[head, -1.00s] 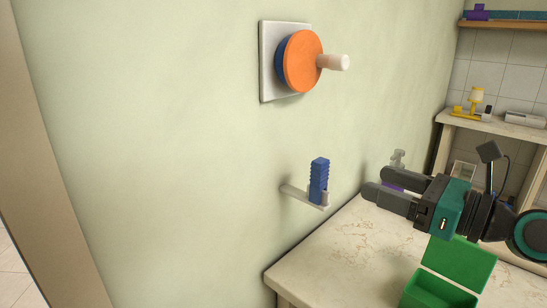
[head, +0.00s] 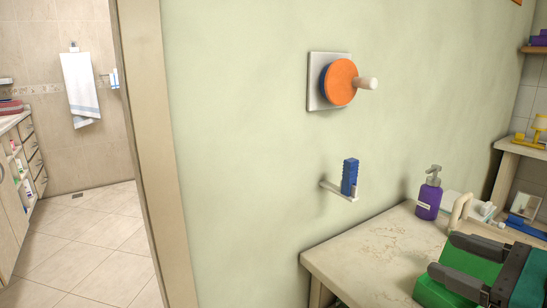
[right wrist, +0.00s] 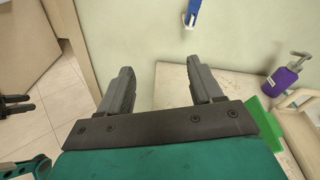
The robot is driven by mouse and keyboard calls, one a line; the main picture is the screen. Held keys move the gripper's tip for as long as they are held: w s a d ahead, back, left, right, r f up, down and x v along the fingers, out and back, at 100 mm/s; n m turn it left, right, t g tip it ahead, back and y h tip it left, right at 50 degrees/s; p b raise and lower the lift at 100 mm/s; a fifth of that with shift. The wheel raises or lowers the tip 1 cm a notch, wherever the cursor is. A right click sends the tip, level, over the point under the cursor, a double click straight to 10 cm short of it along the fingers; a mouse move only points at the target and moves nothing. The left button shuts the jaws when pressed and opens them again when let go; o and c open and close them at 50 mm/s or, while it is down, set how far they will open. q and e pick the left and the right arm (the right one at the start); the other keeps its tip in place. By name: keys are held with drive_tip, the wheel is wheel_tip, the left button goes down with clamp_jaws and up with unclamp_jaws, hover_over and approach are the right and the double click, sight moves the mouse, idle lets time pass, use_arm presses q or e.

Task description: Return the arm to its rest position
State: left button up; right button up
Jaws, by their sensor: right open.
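My right gripper (head: 466,231) is at the lower right in the head view, over the countertop and in front of a green box (head: 432,292), which it partly hides. Its two dark fingers are apart, with nothing between them. In the right wrist view the open fingers (right wrist: 160,70) point toward the pale green wall and the counter's edge. Dark finger-like parts at the left edge of the right wrist view (right wrist: 16,103) look like my left gripper; their opening is unclear. My left gripper does not show in the head view.
A purple pump bottle (head: 429,195) stands on the marble countertop (head: 365,258). A blue ridged object (head: 349,177) sits on a small wall shelf (head: 330,188). An orange disc with a peg (head: 341,82) is mounted above. A doorway at left opens onto clear tiled floor (head: 85,250).

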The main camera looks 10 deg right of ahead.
drive_tip(key=s+a+f+n+g+h, duration=0.1)
drive_tip(key=s+a+f+n+g, duration=0.15)
drive_tip(key=f+n, duration=0.55)
drive_tip(key=s+a+f+n+g+h, duration=0.1)
drive_tip(key=a+f+n+g, duration=0.4)
drive_tip(key=f, duration=0.5)
drive_tip(key=s+a+f+n+g+h, duration=0.4)
drive_tip(key=s+a+f+n, duration=0.3)
drive_tip(key=n, duration=0.9)
use_arm(q)
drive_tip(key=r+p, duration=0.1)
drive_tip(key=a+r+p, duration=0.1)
drive_tip(key=p, duration=0.1)
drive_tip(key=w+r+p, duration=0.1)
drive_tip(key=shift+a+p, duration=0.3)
drive_tip(key=shift+p, duration=0.1)
use_arm(e)
drive_tip(key=w+a+f+n+t+y, duration=0.1)
drive_tip(key=w+f+t, duration=0.3)
drive_tip(key=w+t, duration=0.3)
drive_tip(key=shift+a+f+y, duration=0.3)
drive_tip(key=shift+a+f, duration=0.1)
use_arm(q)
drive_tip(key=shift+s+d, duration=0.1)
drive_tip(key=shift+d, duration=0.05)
